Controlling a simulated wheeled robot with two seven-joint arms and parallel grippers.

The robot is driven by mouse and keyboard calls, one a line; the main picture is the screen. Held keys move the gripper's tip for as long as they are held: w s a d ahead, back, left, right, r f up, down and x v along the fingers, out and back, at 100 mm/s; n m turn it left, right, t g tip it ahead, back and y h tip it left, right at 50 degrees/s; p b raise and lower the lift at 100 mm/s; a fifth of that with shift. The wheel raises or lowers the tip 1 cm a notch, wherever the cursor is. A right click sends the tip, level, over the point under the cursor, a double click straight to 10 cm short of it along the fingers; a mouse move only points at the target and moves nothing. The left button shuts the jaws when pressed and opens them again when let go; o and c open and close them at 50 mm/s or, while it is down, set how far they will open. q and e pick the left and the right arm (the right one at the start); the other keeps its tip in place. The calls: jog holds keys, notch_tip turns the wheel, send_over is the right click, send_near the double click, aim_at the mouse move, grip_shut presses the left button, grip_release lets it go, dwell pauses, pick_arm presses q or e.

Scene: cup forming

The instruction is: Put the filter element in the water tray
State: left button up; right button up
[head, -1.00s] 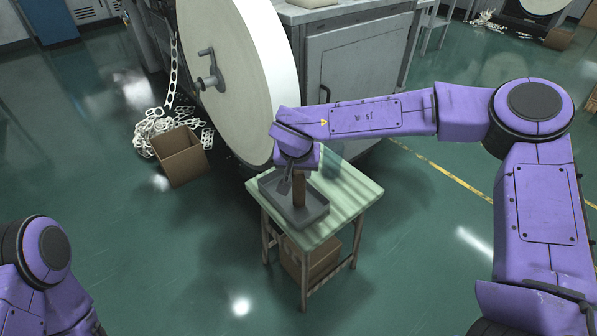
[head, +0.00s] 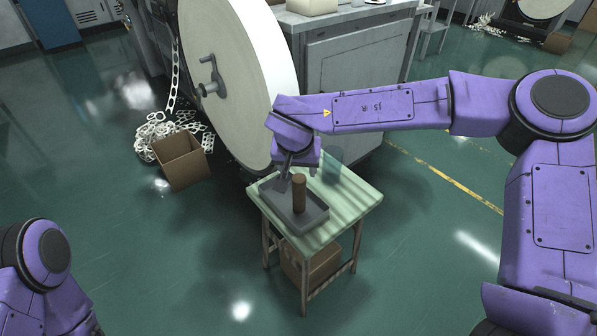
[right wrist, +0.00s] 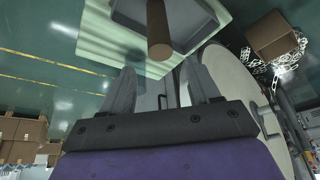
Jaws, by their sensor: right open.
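The filter element, a brown cylinder (head: 299,193), stands upright in the grey water tray (head: 318,219) on a small pale green table. In the right wrist view the filter element (right wrist: 158,30) shows just beyond the fingertips, and part of the tray (right wrist: 124,10) shows behind it. My right gripper (head: 283,184) is above the tray beside the filter element, its fingers pointing down. In the right wrist view its two fingers (right wrist: 163,78) are spread apart with nothing between them. My left arm shows at the lower left of the head view, but its gripper is outside the picture.
The green table (head: 352,192) has a cardboard box (head: 312,262) beneath it. A large pale wheel (head: 228,90) and a grey cabinet (head: 350,70) stand close behind. An open carton (head: 181,162) and white scrap (head: 158,128) lie at left. The floor in front is clear.

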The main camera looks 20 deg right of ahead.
jog(key=p+v, duration=0.1)
jog(key=v, duration=0.5)
jog(key=shift+r, duration=0.3)
jog(key=shift+s, duration=0.15)
dwell(0.6)
